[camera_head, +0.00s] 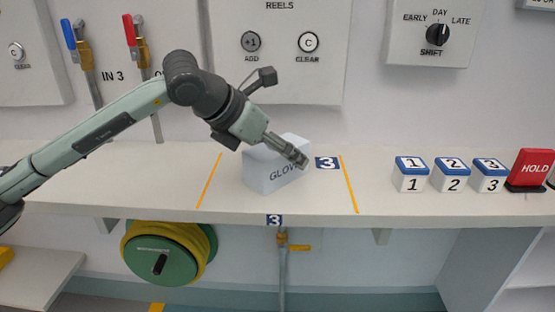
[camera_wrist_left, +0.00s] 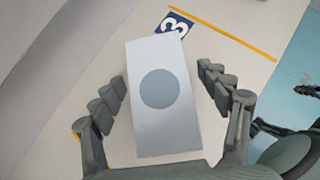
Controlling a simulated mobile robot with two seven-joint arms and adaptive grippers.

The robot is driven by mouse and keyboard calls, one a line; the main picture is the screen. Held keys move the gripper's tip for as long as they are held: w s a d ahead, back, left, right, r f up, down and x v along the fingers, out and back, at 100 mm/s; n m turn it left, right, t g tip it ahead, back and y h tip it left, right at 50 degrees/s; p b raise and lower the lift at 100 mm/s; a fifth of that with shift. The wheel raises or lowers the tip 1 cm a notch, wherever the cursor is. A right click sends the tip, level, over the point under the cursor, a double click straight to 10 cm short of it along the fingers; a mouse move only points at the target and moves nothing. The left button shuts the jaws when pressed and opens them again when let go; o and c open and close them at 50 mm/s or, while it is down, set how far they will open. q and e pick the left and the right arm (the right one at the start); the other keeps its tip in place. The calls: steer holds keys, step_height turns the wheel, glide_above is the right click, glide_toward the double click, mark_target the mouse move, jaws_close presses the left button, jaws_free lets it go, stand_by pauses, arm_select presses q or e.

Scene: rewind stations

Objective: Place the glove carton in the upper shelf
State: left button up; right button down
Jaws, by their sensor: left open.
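The glove carton (camera_head: 268,170) is a pale blue-white box with dark lettering, partly hidden by my left gripper. It stands on the upper shelf (camera_head: 120,187), between two yellow lines beside a blue "3" label. In the left wrist view the carton (camera_wrist_left: 162,125) shows its top with a grey disc, between the spread fingers. My left gripper (camera_head: 297,158) is at the carton; in the left wrist view (camera_wrist_left: 162,92) it is open, with a finger on each side and gaps visible. My right gripper is not in view.
Numbered blocks (camera_head: 411,174) and a red HOLD sign (camera_head: 531,170) stand on the shelf at the right. A green and yellow reel (camera_head: 160,255) hangs below. The shelf is clear between the right yellow line and the blocks.

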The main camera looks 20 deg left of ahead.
arm_select(q)
steer(key=shift+x, duration=1.45)
steer(key=shift+r, duration=0.1)
steer(key=c, duration=1.5)
